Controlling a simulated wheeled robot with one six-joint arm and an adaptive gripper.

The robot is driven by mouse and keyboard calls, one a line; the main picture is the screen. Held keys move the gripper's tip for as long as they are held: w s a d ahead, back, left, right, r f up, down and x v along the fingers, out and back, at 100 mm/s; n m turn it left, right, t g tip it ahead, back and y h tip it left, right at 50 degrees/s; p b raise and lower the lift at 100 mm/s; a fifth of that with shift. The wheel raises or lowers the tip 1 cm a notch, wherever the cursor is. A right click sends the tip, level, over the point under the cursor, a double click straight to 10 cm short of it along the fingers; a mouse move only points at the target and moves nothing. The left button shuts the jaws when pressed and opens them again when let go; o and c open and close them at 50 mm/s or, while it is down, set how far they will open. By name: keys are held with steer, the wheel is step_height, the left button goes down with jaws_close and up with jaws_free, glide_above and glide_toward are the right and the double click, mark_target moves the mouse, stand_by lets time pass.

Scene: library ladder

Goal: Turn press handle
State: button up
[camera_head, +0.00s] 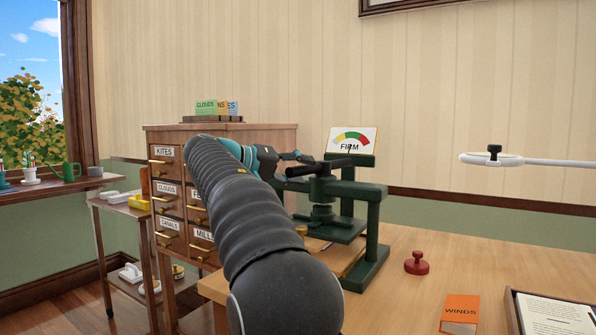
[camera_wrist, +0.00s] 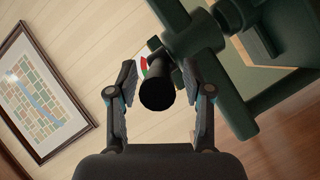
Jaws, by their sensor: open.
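The dark green press (camera_head: 372,232) stands on the wooden table, with a screw, a plate and a cross-shaped hub; its frame also shows in the wrist view (camera_wrist: 188,40). The black press handle (camera_head: 325,167) sticks out from the hub toward my gripper. In the wrist view the handle's round end (camera_wrist: 157,95) lies between my open fingers, with gaps on both sides. My gripper (camera_head: 290,163) is at the left of the press, partly hidden behind my arm. A gauge card (camera_head: 352,141) reading FIRM, with a green, yellow and red arc, stands on top.
A red stamp (camera_head: 416,263), an orange WINDS card (camera_head: 460,312) and a framed sheet (camera_head: 553,313) lie on the table (camera_head: 405,300). A white ring lamp (camera_head: 492,159) reaches in from the right. A labelled drawer cabinet (camera_head: 166,153) stands behind left.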

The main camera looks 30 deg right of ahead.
steer(key=v, duration=1.2)
stand_by(2.1)
steer(key=s+a+f+n+t+y, duration=0.2)
steer(key=s+a+f+y, duration=0.2)
steer(key=s+f, duration=0.6)
steer(key=s+a+f+n+t+y, duration=0.2)
steer(key=s+a+f+y, duration=0.3)
steer(key=s+f, duration=0.4)
steer(key=s+a+f+n+t+y, duration=0.2)
steer(key=s+f+y, duration=0.4)
steer(key=f, duration=1.1)
steer(key=s+a+n, duration=0.1)
steer(key=s+a, duration=0.1)
steer(key=s, duration=0.2)
steer(key=shift+s+a+y, duration=0.3)
steer(key=shift+a, duration=0.05)
steer(key=shift+f, duration=0.1)
